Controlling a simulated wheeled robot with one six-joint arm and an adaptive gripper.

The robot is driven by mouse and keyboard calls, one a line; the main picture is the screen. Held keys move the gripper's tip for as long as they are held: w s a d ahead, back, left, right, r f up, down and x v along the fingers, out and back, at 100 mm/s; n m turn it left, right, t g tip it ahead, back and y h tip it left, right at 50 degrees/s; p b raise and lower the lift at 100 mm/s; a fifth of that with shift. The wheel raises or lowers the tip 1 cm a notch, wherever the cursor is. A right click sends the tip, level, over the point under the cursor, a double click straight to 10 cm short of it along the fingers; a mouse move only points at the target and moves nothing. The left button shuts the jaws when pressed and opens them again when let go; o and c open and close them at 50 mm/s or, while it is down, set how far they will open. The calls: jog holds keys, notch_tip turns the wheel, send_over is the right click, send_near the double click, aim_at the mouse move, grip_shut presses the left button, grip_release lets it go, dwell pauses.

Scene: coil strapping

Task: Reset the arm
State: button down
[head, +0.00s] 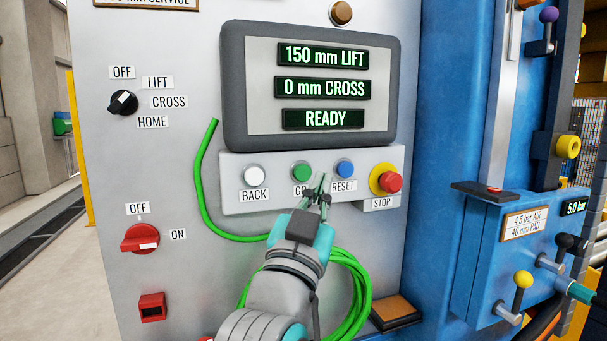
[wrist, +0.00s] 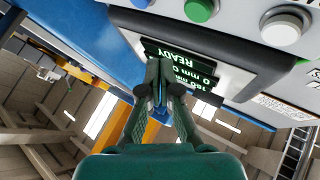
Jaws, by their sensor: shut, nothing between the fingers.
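My gripper (head: 322,186) is shut and empty in front of the button panel (head: 238,197), between the green GO button (head: 301,170) and the blue RESET button (head: 345,168). Whether its tips touch the panel cannot be told. The panel also has a white BACK button (head: 255,177) and a red STOP button (head: 391,182) on a yellow ring. The display (head: 320,87) above reads 150 mm LIFT, 0 mm CROSS and READY. In the wrist view the shut fingers (wrist: 160,70) lie across the upside-down display (wrist: 243,52), with the green button (wrist: 201,9) above.
A black selector knob (head: 123,102) and a red OFF/ON switch (head: 140,238) are on the left of the cabinet. A green hose (head: 205,195) loops beside and below my arm. A blue machine column (head: 440,120) with levers and gauges stands at right.

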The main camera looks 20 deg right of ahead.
notch_tip(320, 180, down, 28)
jog(key=s+a+n+t+y, duration=0.1)
jog(key=a+n+t+y, duration=0.1)
jog(key=n+y, duration=0.9)
jog(key=s+f+n+g+y, duration=0.2)
jog(key=s+f+y, duration=0.1)
jog(key=s+f, duration=1)
jog(key=s+d+f+m+g, duration=0.1)
jog(key=s+f, duration=0.2)
jog(key=s, duration=0.6)
jog(key=s+f+m+g, duration=0.1)
jog(key=s+f, duration=0.3)
jog(key=s, duration=0.5)
jog(key=s+d+f+g, duration=0.1)
jog(key=s+f, duration=0.2)
jog(key=s, duration=0.6)
jog(key=shift+d+f+m+g+y, duration=0.25)
jog(key=shift+d+m+g+y, duration=0.05)
jog(key=shift+m+g, duration=0.1)
jog(key=shift+s, duration=0.1)
